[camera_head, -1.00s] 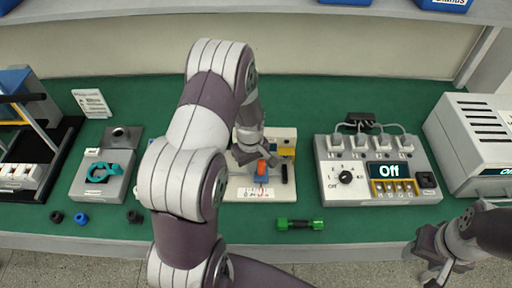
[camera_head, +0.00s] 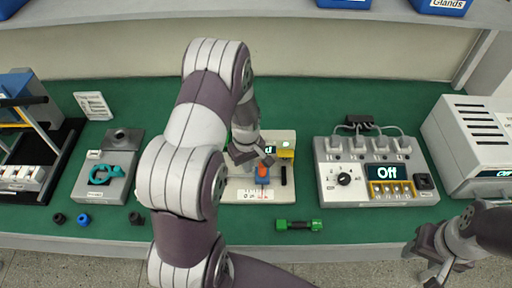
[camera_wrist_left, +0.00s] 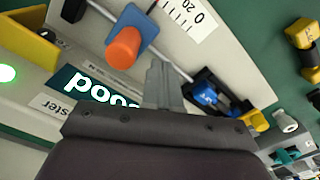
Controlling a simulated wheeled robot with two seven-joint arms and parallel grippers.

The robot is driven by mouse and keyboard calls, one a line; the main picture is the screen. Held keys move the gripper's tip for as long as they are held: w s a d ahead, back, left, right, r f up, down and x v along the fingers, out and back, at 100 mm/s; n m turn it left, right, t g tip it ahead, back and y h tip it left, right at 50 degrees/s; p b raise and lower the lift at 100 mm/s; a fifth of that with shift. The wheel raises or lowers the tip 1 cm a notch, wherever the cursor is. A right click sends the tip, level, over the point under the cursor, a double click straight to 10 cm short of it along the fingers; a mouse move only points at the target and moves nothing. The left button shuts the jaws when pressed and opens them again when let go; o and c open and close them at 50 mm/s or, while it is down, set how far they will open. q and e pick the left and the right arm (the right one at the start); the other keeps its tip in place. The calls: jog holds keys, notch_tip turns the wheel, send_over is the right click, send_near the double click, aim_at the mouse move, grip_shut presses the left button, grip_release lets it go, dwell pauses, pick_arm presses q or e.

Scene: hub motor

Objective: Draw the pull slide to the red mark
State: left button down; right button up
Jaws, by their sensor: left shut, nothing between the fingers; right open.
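The pull slide, a blue block with an orange knob (camera_head: 263,172), sits on a pale fixture (camera_head: 232,190) at the middle of the bench. In the left wrist view the orange knob (camera_wrist_left: 124,48) and blue block (camera_wrist_left: 138,28) ride on a thin rod beside a printed scale (camera_wrist_left: 185,14). My left gripper (camera_wrist_left: 163,75) is shut and empty, beside the knob and apart from it. In the head view it (camera_head: 262,160) is close behind the knob. My right gripper (camera_head: 430,268) is open at the front right.
The fixture's display (camera_wrist_left: 95,88) is lit, its text partly hidden, and a green lamp (camera_wrist_left: 7,74) glows. A switch box (camera_head: 328,190) reading "Off" stands right. A grey block with a teal part (camera_head: 105,175) stands left.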

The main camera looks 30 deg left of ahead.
pick_arm(q)
notch_tip(320, 180, up, 7)
jog(key=p, duration=0.5)
jog(key=shift+f, duration=0.2)
jog(key=s+d+r+m+t, duration=0.1)
jog(key=s+d+r+m, duration=0.9)
jog(key=r+m, duration=0.2)
notch_tip(320, 180, up, 2)
jog(key=shift+s+d+r, duration=0.1)
jog(key=shift+s+d, duration=0.15)
jog(key=shift+s, duration=0.15)
